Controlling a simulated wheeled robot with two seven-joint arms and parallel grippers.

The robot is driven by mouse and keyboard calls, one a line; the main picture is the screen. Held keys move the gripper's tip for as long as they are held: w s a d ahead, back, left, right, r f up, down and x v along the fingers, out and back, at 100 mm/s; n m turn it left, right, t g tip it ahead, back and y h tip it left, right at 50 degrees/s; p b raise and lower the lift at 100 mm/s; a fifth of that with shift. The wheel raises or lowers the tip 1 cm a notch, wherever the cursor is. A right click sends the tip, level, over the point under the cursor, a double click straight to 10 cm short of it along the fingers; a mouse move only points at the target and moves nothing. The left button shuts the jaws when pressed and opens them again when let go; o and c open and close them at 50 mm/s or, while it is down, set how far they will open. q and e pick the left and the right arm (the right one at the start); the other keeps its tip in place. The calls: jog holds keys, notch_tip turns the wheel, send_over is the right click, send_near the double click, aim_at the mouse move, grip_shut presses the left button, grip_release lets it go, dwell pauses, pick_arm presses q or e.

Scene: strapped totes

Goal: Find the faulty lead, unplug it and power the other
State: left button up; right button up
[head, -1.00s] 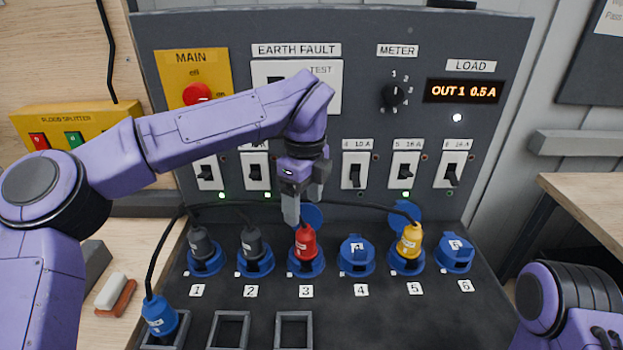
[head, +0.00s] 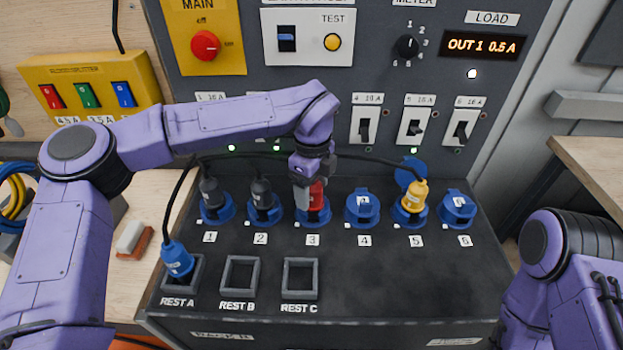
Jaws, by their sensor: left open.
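My left gripper (head: 308,200) is open and points down at the red plug (head: 318,195) in socket 3; its fingers hide part of the plug, and I cannot tell if they touch it. Dark plugs stand in socket 1 (head: 217,212) and socket 2 (head: 264,213). A yellow plug (head: 416,196) stands in socket 5. Sockets 4 (head: 362,209) and 6 (head: 458,210) have their blue lids closed. A blue plug (head: 177,260) on a black lead sits in REST A. The load display (head: 485,45) reads OUT 1 0.5 A. My right arm shows at lower right, its gripper out of frame.
The main switch (head: 206,46), test button (head: 332,42) and meter knob (head: 408,47) are on the upright panel. Breakers 4 (head: 366,126), 5 (head: 414,128) and 6 (head: 462,131) show; my left arm hides others. REST B (head: 240,276) and REST C (head: 300,279) are empty.

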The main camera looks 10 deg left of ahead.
pick_arm(q)
jog(key=shift+w+f, duration=0.1)
jog(key=shift+w, duration=0.05)
jog(key=c, duration=1.2)
jog(key=shift+n+b, duration=1.4)
jog(key=shift+b, duration=0.25)
jog(key=shift+n, duration=0.3)
jog(key=shift+n+b, duration=1.2)
jog(key=shift+b, duration=0.65)
jog(key=shift+n, duration=0.3)
